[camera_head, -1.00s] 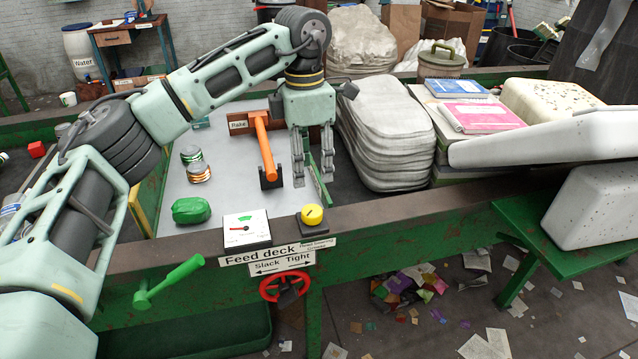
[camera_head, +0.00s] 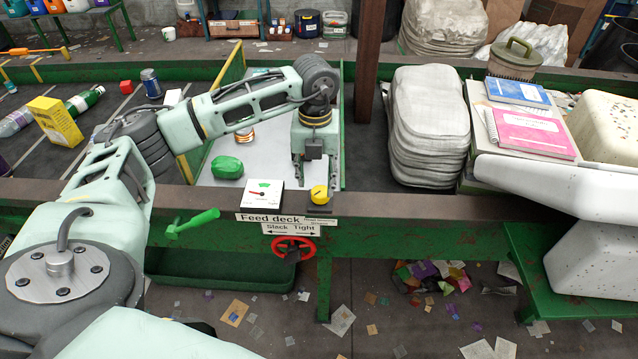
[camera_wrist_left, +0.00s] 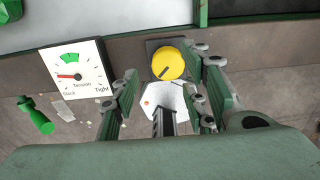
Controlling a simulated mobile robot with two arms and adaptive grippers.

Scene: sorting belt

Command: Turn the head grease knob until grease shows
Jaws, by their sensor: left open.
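The grease knob (camera_head: 319,194) is a round yellow knob on a dark base on the feed deck's front rail. A partly legible label (camera_head: 321,218) ending in "Grease" is below it. In the left wrist view the knob (camera_wrist_left: 168,63) shows a dark pointer line toward the lower left. My left gripper (camera_head: 316,179) is open just behind and above the knob in the head view. In the left wrist view its two fingers (camera_wrist_left: 163,76) are spread, with the knob between and beyond their tips. I cannot tell whether they touch it. I see no clear grease. My right gripper is not in view.
A tension gauge (camera_head: 263,196) stands left of the knob, its red needle toward slack. A red handwheel (camera_head: 293,249) and a green lever (camera_head: 193,223) are on the front side. A green lump (camera_head: 227,167) lies on the deck. Stacked grey sacks (camera_head: 430,125) stand to the right.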

